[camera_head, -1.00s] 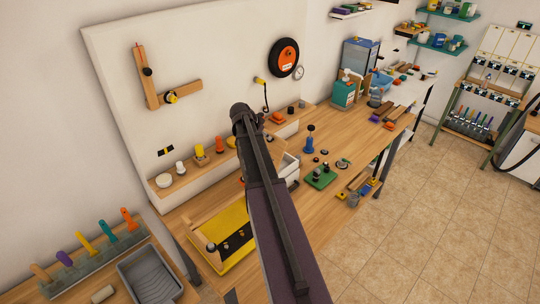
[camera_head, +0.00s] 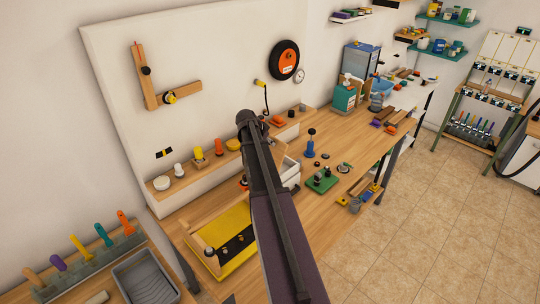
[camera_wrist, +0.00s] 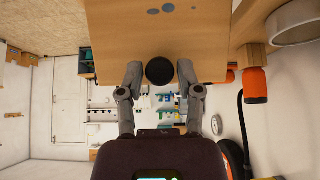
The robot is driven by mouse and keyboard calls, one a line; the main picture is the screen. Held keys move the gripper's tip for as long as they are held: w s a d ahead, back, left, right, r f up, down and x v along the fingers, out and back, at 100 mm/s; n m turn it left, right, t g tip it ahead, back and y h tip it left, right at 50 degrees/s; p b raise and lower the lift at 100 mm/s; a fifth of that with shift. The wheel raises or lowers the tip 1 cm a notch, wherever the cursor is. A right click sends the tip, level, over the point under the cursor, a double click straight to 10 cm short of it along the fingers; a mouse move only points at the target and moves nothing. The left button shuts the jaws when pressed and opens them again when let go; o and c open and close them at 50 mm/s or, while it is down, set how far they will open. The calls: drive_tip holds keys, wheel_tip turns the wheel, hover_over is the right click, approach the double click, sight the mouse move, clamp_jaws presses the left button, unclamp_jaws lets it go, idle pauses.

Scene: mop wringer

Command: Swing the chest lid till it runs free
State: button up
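The chest (camera_head: 291,173) is a small white box on the bench, partly hidden behind my arm in the head view. Its wooden lid (camera_head: 278,151) stands raised, showing just right of my arm. In the wrist view the lid (camera_wrist: 158,32) fills the top middle as a flat wooden panel with several grey-blue spots. A round black knob (camera_wrist: 159,71) shows at the panel's lower edge. My gripper (camera_wrist: 159,77) has its two fingers on either side of the knob, with a narrow gap visible on each side. The fingertips are hidden from the head view.
A yellow tray (camera_head: 232,243) lies left of my arm. A green block (camera_head: 322,180) and a blue-based plunger (camera_head: 310,146) stand right of the chest. A shelf with several small items (camera_head: 200,160) runs along the wall. An orange cylinder (camera_wrist: 255,85) hangs at right in the wrist view.

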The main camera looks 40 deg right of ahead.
sight(274, 139)
drive_tip(key=c, duration=0.3)
drive_tip(key=shift+d, duration=0.1)
drive_tip(key=shift+w+d+f+b, duration=0.1)
drive_tip(key=shift+d+f+b, duration=0.1)
drive_tip(key=shift+d, duration=0.3)
drive_tip(key=shift+d+f+b, duration=0.15)
drive_tip(key=shift+d, duration=0.4)
drive_tip(key=shift+w+d+f+b, duration=0.1)
drive_tip(key=shift+d+f+b, duration=0.2)
drive_tip(key=shift+d, duration=0.15)
drive_tip(key=shift+d+f+b, duration=0.2)
drive_tip(key=shift+d+b, duration=0.05)
drive_tip(key=shift+d, duration=0.2)
drive_tip(key=shift+d+f, duration=0.1)
drive_tip(key=shift+d+f+b, duration=0.6)
drive_tip(key=shift+d+b, duration=0.05)
drive_tip(key=shift+d, duration=0.15)
